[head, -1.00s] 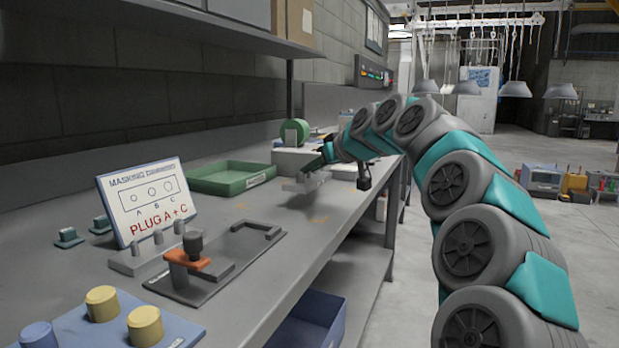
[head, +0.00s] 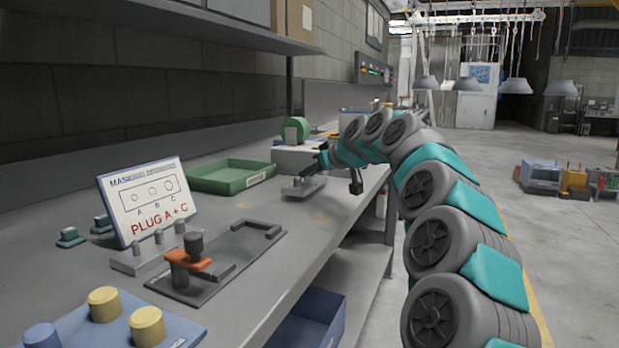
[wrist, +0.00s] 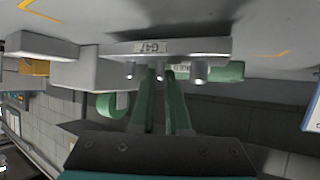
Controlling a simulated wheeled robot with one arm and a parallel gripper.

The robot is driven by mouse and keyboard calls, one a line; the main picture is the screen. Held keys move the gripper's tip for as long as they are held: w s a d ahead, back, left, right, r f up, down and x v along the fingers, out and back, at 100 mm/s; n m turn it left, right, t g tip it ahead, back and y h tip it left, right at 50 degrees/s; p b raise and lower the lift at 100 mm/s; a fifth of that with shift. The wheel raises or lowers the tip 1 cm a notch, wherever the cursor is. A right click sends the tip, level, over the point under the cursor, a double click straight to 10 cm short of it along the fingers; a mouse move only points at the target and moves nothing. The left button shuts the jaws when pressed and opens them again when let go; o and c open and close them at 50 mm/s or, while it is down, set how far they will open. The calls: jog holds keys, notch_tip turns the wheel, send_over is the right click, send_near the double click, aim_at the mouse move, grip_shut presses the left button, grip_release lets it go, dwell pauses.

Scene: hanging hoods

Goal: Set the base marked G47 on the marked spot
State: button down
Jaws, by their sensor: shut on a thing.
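The base marked G47 (wrist: 190,47) is a pale grey bar with a row of short pegs and a label on its side. My gripper (wrist: 158,72) is shut on it at the middle peg, with green fingers on either side. In the head view the base (head: 303,188) is at the far part of the bench, below my gripper (head: 322,163). Whether it touches the bench cannot be told. Orange marks lie on the bench nearer the camera, one at the left (head: 242,205) and one near the front edge (head: 320,218); they seem to bound the marked spot.
A green tray (head: 208,188) is left of the base, with a grey box (head: 290,160) and green roll (head: 296,129) behind. A clamp fixture (head: 205,289), another pegged block (head: 130,263) and a sign (head: 128,226) stand nearer. The bench between the orange marks is clear.

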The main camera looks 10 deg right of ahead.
jog(key=shift+f, duration=0.6)
jog(key=shift+f, duration=0.15)
jog(key=c, duration=0.9)
grip_release()
jog(key=shift+r, duration=0.2)
jog(key=v, duration=1.2)
jog(key=shift+b, duration=0.45)
jog(key=shift+f, duration=0.1)
